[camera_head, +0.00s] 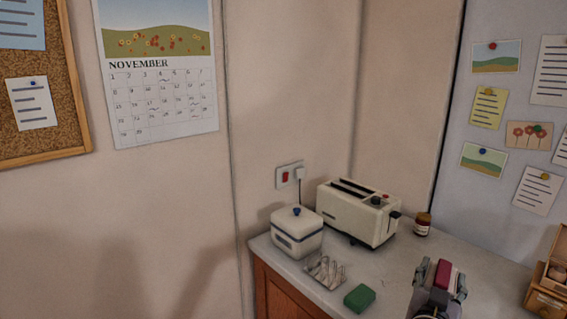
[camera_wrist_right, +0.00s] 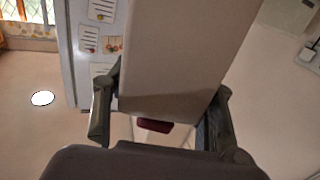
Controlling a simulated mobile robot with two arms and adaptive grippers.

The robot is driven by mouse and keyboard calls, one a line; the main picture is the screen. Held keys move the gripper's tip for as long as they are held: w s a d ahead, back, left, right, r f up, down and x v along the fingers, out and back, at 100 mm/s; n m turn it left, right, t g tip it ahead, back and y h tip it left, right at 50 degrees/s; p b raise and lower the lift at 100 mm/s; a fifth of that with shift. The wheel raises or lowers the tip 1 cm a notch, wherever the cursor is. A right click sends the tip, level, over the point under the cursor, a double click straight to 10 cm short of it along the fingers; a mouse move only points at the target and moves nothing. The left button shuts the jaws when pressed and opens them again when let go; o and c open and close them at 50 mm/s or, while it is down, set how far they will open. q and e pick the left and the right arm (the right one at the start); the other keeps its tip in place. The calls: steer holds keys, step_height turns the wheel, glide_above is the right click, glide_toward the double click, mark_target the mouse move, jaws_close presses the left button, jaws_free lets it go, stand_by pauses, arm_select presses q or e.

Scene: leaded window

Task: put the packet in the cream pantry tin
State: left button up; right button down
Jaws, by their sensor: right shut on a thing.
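My right gripper (camera_head: 440,279) is above the counter's front right part in the head view. Its jaws are shut on a packet with a crimson end (camera_head: 444,274). In the right wrist view the packet (camera_wrist_right: 185,60) is a large pale block between the two fingers (camera_wrist_right: 158,125), with a maroon part below it. A cream box-shaped tin (camera_head: 297,240) with a blue band and blue knob stands at the counter's left, its lid on; it looks like the pantry tin, but I cannot read its label. The gripper is apart from it, to the right. My left gripper is not in view.
A cream toaster (camera_head: 358,213) stands behind, right of the tin. A metal rack (camera_head: 326,271) and a green block (camera_head: 359,297) lie in front. A dark-lidded jar (camera_head: 422,224) stands at the back, and a wooden box (camera_head: 549,290) at the right edge. Bare counter (camera_head: 400,268) lies between.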

steer(key=s+a+f+n+t+y, duration=0.1)
steer(key=s+a+f+n+y, duration=0.2)
steer(key=s, duration=0.6)
steer(key=s+a+f+n+t+y, duration=0.2)
steer(key=s+a+f+n+y, duration=0.2)
steer(key=s+a+y, duration=0.3)
steer(key=s+a+f, duration=0.1)
steer(key=s+a, duration=0.2)
steer(key=shift+a+f, duration=0.2)
steer(key=shift+f, duration=0.15)
steer(key=shift+w, duration=0.1)
